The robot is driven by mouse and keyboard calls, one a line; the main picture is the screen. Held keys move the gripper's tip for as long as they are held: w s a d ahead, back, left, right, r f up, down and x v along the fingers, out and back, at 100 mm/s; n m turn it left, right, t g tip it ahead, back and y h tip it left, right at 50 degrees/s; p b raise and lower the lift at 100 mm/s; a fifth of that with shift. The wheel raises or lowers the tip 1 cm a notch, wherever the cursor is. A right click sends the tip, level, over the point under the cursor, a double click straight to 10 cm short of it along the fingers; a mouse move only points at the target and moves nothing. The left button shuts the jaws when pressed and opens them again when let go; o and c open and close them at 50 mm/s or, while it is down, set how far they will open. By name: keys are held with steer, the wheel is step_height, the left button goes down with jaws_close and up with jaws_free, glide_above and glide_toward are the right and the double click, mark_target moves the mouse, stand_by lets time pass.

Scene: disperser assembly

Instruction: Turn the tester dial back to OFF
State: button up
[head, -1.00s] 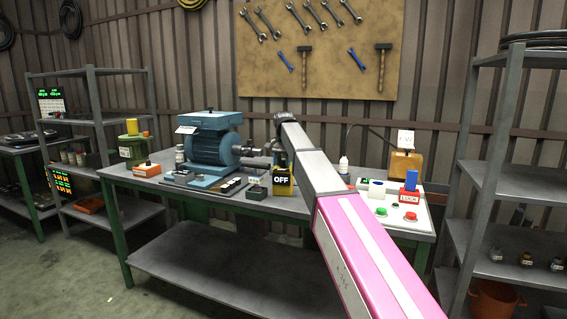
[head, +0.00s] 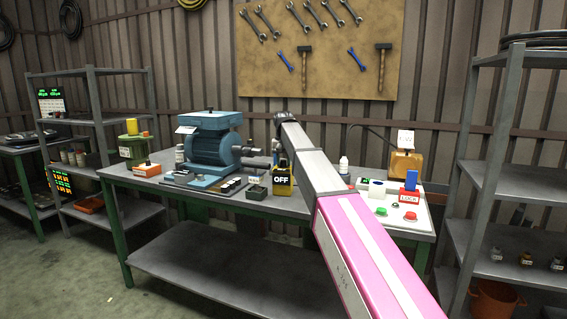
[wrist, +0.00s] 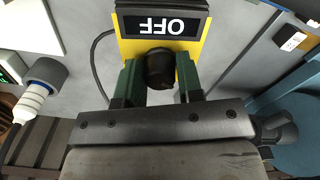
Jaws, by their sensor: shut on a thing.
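The yellow tester (head: 283,186) stands on the workbench, with a black display that reads OFF. In the wrist view the tester (wrist: 190,47) shows its OFF label upside down. Its round black dial (wrist: 160,68) sits below the label in that view. My gripper (wrist: 160,75) has its two green fingers on either side of the dial and is shut on it.
A blue motor (head: 210,140) stands on the bench to the left of the tester. A white panel (head: 405,218) with buttons and a blue-handled red LOCK block lies to the right. A cable and a white-tipped plug (wrist: 35,95) lie beside the tester in the wrist view.

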steer(key=shift+n, duration=0.9)
steer(key=o, duration=0.9)
steer(key=shift+o, duration=0.2)
steer(key=shift+r, duration=0.1)
